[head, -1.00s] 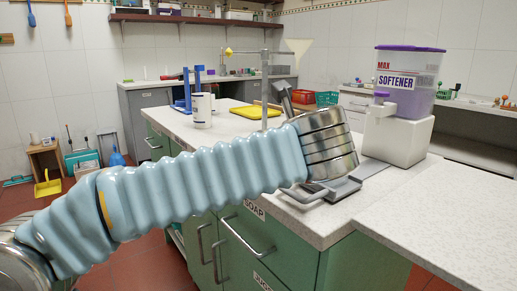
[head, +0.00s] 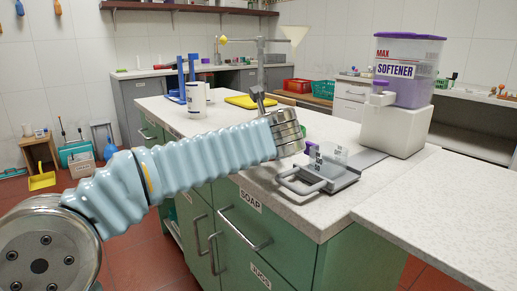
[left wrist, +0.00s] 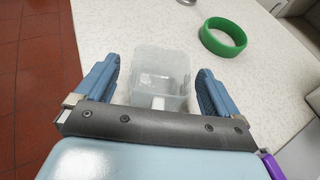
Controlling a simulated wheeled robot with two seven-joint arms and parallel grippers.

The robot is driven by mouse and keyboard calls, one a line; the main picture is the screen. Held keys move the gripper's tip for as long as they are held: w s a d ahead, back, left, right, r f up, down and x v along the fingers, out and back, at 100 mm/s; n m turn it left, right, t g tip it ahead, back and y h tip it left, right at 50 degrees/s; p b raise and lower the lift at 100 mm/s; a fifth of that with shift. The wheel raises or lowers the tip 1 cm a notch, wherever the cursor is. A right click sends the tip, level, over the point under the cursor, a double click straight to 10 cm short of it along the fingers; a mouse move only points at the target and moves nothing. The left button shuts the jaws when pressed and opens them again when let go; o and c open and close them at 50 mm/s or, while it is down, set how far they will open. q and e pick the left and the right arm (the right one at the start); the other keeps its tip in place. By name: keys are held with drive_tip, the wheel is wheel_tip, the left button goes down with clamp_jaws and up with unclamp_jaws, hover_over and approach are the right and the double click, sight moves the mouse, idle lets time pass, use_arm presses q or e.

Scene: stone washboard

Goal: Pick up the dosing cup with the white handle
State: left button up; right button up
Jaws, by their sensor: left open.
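The dosing cup (left wrist: 160,76) is a clear, box-shaped cup standing on the speckled countertop in the left wrist view. Its white handle (left wrist: 158,103) points toward the gripper's palm. My left gripper (left wrist: 158,68) is open, with one blue finger on each side of the cup and a gap to it on both sides. In the head view, my left arm's steel wrist (head: 288,133) is over the counter; the fingers and this cup cannot be made out there. My right gripper is out of view.
A green ring (left wrist: 223,37) lies on the counter beyond the cup. A grey metal device with a handle (head: 318,180) carries a clear, dark-marked piece (head: 329,157) near the counter's front edge. A softener dispenser (head: 395,127) stands at right. A yellow tray (head: 248,102) lies farther back.

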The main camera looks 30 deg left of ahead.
use_arm(q)
drive_tip(key=shift+w+a+f, duration=0.15)
drive_tip(key=shift+w+a, duration=0.05)
drive_tip(key=shift+w, duration=0.05)
drive_tip(key=c, duration=1)
